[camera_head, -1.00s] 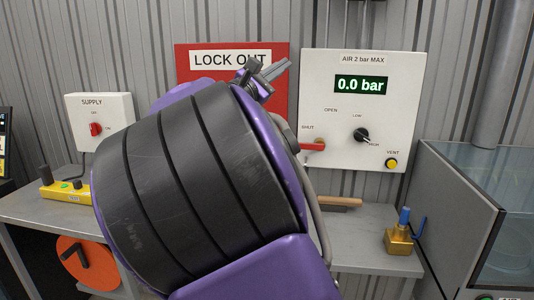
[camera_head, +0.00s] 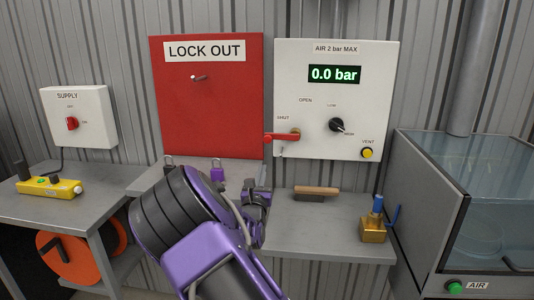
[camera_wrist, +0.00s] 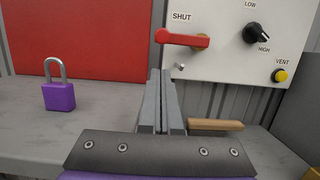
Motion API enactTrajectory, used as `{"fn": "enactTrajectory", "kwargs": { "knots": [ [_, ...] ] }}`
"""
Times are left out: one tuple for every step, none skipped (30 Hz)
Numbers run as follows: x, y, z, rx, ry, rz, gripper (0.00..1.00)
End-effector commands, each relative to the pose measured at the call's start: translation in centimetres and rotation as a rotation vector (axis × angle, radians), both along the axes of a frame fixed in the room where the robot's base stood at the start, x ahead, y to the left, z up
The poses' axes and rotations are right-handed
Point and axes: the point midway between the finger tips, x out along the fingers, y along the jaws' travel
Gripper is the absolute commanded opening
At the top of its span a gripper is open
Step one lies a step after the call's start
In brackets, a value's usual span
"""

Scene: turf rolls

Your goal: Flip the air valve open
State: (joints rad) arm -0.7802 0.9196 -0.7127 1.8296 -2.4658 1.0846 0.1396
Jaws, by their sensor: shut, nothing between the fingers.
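The air valve is a red lever (camera_head: 281,138) on the lower left of the white air panel (camera_head: 300,70). It lies level, pointing left from its pivot, by the SHUT label; OPEN is above. The lever also shows in the wrist view (camera_wrist: 182,40). The panel's display reads 0.0 bar. My gripper (camera_head: 262,186) is below the lever, over the bench. In the wrist view its fingers (camera_wrist: 161,76) are together and empty, pointing toward the panel, with their tips below the lever and apart from it in the picture. My arm hides part of the bench.
A purple padlock (camera_wrist: 59,95) stands on the bench, left of my gripper. A wooden-handled brush (camera_head: 316,193) and a brass valve with blue handle (camera_head: 374,222) are right. A red LOCK OUT board (camera_head: 210,110) hangs left of the panel. A glass-topped tank (camera_head: 425,205) stands far right.

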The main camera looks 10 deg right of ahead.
Motion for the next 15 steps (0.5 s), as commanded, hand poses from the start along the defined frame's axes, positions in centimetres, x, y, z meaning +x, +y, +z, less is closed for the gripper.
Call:
{"fn": "enactTrajectory", "kwargs": {
  "knots": [
    [0.1, 0.0, 0.1, 0.0, -0.001, 0.0, 0.0],
    [0.2, -0.1, 0.1, 0.0, -0.001, -0.001, 0.0],
    [0.5, -0.1, 0.2, 0.0, -0.002, -0.001, 0.0],
    [0.7, -0.2, 0.2, 0.0, -0.002, -0.001, 0.0],
    [1.1, -0.3, 0.3, 0.001, -0.002, -0.001, 0.0],
    [1.6, -0.4, 0.4, 0.0, -0.003, -0.001, 0.0],
    [2.0, -0.5, 0.5, 0.0, -0.003, -0.001, 0.0],
    [2.5, -0.7, 0.6, 0.0, -0.002, -0.001, 0.0],
    [3.2, -0.8, 0.8, -0.001, -0.004, -0.001, 0.0],
    [3.7, -1.0, 1.0, 0.0, -0.003, -0.001, 0.0],
    [4.3, -1.1, 1.1, -0.001, -0.004, -0.001, 0.0],
    [5.0, -1.3, 1.3, -0.002, -0.004, -0.001, 0.0],
    [5.5, -1.4, 1.4, -0.002, -0.004, -0.001, 0.0],
    [6.0, -1.5, 1.5, -0.001, -0.004, -0.001, 0.0],
    [6.6, -1.7, 1.7, -0.001, -0.004, -0.001, 0.0]
  ]
}}
